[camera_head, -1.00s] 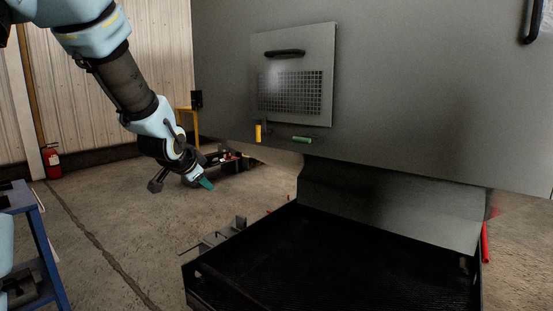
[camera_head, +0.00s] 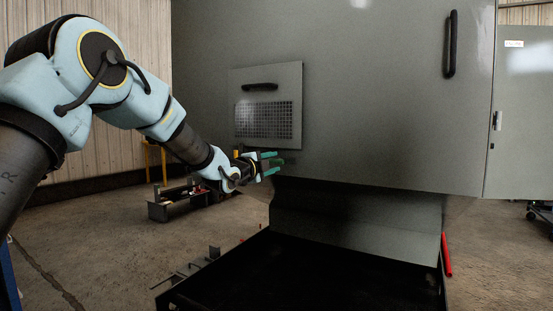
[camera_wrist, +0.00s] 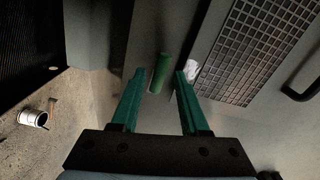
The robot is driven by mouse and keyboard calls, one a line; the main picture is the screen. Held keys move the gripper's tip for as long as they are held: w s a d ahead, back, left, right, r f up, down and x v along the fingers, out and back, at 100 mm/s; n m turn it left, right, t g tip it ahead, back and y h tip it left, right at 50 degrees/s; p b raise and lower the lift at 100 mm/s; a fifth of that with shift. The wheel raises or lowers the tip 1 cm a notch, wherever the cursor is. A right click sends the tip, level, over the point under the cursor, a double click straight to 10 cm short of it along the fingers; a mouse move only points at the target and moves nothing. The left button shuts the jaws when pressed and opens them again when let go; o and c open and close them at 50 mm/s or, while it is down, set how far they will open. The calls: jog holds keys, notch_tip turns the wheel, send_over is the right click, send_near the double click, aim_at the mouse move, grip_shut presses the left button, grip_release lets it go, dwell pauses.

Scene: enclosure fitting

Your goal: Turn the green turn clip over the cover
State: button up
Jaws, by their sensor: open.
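The cover (camera_head: 266,78) is a grey panel with a black handle (camera_head: 260,87) and a mesh grille (camera_head: 264,119). The green turn clip (camera_wrist: 161,73) lies along the cover's lower edge, beside it and not across it. In the head view the clip (camera_head: 290,160) shows dimly just past my fingertips. My gripper (camera_head: 274,163) is open in front of the clip. In the wrist view, its green fingers (camera_wrist: 160,78) stand on either side of the clip, with gaps; whether they touch it I cannot tell. A yellow clip (camera_head: 237,153) is partly hidden behind my gripper.
The large grey enclosure wall (camera_head: 380,120) surrounds the cover, with another black handle (camera_head: 450,44) at upper right. A black tray (camera_head: 300,270) lies below. A red bar (camera_head: 446,255) stands at right. A white can (camera_wrist: 32,118) lies on the floor.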

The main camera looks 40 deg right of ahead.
aim_at(275, 162)
jog(key=shift+p+x, duration=0.3)
jog(key=shift+x, duration=1.35)
grip_shut()
